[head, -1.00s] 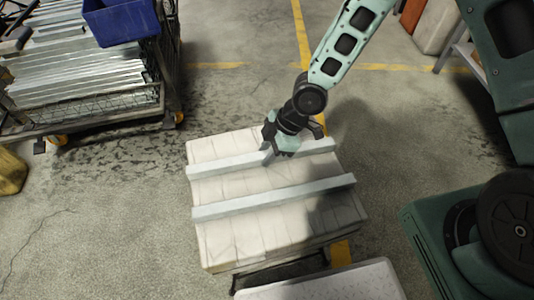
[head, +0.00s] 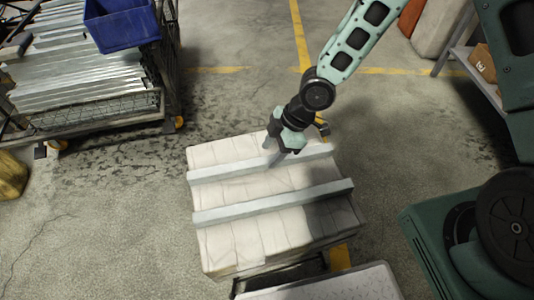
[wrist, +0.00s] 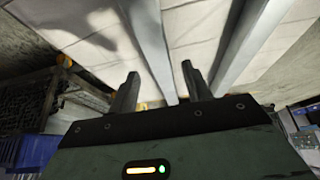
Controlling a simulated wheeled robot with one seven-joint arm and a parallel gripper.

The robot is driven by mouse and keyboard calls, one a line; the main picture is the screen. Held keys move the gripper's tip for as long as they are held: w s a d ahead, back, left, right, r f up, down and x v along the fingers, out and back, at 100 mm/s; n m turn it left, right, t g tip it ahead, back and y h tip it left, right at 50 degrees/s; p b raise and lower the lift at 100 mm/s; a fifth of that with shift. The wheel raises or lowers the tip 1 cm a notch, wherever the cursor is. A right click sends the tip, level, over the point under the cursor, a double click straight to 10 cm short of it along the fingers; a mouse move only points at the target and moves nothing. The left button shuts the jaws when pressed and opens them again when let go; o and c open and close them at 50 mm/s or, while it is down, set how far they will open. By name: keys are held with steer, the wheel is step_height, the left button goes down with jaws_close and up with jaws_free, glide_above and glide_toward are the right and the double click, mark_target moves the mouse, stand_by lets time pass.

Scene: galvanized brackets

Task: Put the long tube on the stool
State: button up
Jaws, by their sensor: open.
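Two long pale grey tubes lie roughly parallel on a white wrapped stack: the far tube (head: 235,168) and the near tube (head: 270,203). I cannot tell from their looks which is the long one. My gripper (head: 272,152) is open and empty at the far tube, right of its middle. In the wrist view my gripper (wrist: 160,72) has its fingers apart, with the far tube (wrist: 152,40) passing between them in the picture. The near tube (wrist: 246,45) is off to the right there. A pale flat top (head: 325,287), possibly the stool, is cut off at the bottom edge.
The white stack (head: 255,240) bears both tubes. A wire cart (head: 85,110) with metal profiles and a blue bin (head: 122,22) stands at upper left. A shelf with a cardboard box (head: 482,62) is at upper right.

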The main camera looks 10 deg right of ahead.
steer(key=p+v, duration=0.3)
steer(key=v, duration=0.5)
steer(key=s+r+m+h, duration=0.4)
steer(key=s+r+m, duration=0.7)
steer(key=s+r, duration=0.8)
steer(key=shift+r+h, duration=0.4)
steer(key=shift+d, duration=0.15)
step_height(320, 180, up, 15)
steer(key=p, duration=1.5)
steer(key=shift+r, duration=0.25)
steer(key=shift+f, duration=0.1)
